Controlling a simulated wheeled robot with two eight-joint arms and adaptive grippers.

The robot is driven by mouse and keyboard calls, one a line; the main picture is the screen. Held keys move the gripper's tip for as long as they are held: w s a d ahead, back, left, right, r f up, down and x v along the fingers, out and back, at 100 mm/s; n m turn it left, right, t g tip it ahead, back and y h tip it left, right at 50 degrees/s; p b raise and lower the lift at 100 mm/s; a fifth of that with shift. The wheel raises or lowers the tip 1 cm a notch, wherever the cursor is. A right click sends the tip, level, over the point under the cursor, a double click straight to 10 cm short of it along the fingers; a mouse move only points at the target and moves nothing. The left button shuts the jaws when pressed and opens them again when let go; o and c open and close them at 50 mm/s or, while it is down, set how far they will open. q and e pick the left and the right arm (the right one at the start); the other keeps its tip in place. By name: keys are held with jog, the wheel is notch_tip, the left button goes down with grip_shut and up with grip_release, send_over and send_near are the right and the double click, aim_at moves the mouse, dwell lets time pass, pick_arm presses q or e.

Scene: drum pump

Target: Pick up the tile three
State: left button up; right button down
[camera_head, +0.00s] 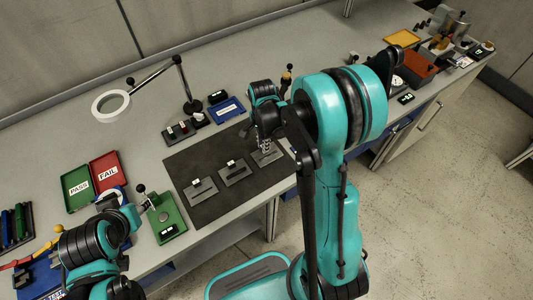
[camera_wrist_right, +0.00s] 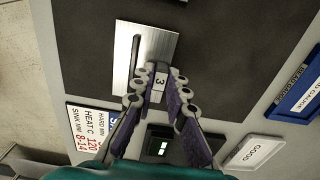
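Tile three (camera_wrist_right: 159,86), a small block with a white face marked 3, stands at the end of a slotted steel plate (camera_wrist_right: 140,45) in the right wrist view. My right gripper (camera_wrist_right: 161,72) has its purple-padded fingers close against both sides of the tile. In the head view the right gripper (camera_head: 266,145) reaches down over the rightmost plate (camera_head: 268,158) on the dark mat (camera_head: 210,155), and hides the tile there. My left gripper (camera_head: 125,206) is at the lower left, beside a green device; its fingers are not clear.
Two more plates with small tiles, one at the left (camera_head: 201,191) and one in the middle (camera_head: 235,173), lie on the mat. A blue tray (camera_head: 225,110) lies behind the mat.

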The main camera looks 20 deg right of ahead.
jog(key=shift+r, duration=0.1)
notch_tip(320, 180, up, 4)
jog(key=shift+r+p, duration=0.15)
jog(key=shift+p, duration=0.75)
jog(key=s+d+r+p, duration=0.3)
jog(key=s+r+p, duration=0.2)
jog(key=s+r, duration=0.4)
jog(key=shift+s+d+r+p, duration=0.15)
jog(key=shift+s+r+p, duration=0.2)
jog(key=shift+s, duration=0.65)
